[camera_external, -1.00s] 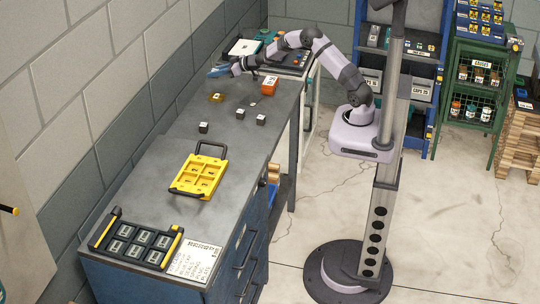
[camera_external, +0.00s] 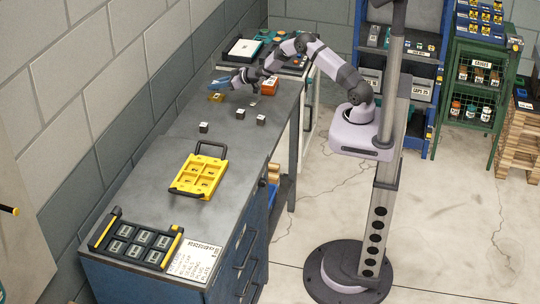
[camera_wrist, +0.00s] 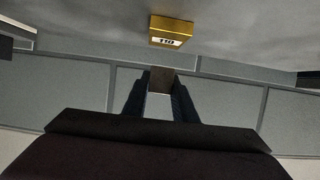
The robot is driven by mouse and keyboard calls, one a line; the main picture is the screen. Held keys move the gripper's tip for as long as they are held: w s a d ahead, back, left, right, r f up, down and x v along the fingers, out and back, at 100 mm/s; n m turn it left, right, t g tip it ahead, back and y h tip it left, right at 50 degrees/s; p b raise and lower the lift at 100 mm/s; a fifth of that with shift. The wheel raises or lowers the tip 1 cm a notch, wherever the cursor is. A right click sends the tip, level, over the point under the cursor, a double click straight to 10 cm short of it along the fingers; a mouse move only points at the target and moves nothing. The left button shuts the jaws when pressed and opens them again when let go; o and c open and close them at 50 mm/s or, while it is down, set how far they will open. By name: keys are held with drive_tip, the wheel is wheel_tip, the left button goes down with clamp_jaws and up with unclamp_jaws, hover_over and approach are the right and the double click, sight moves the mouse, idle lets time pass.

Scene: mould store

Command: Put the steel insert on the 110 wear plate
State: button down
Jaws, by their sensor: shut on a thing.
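My gripper (camera_wrist: 160,92) is shut on a small block, the steel insert (camera_wrist: 161,79), whose brownish-grey top edge shows between the dark fingers in the wrist view. The 110 wear plate (camera_wrist: 172,31) is a gold block with a white label reading 110, a little beyond the fingertips and apart from them. In the external view this plate (camera_external: 216,97) lies on the bench near the wall, to the left of and slightly below my gripper (camera_external: 239,86). The insert is too small to make out there.
Small dark blocks with white tops (camera_external: 204,127) stand on the bench (camera_external: 160,150). An orange box (camera_external: 269,86) is right of my gripper. A yellow tray (camera_external: 197,177) and a black rack (camera_external: 136,242) lie nearer the camera. Bench around the plate is mostly clear.

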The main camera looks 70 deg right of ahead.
sight(219, 98)
drive_tip(key=shift+f+p, duration=0.3)
drive_tip(key=shift+f, duration=1.35)
drive_tip(key=shift+f, duration=0.1)
drive_tip(key=c, duration=1.9)
unclamp_jaws()
drive_tip(key=shift+f, duration=0.15)
drive_tip(key=o, duration=0.5)
drive_tip(key=shift+c, duration=0.2)
drive_tip(key=shift+r, duration=0.25)
drive_tip(key=shift+b+v, duration=1.2)
drive_tip(key=shift+v, duration=4.8)
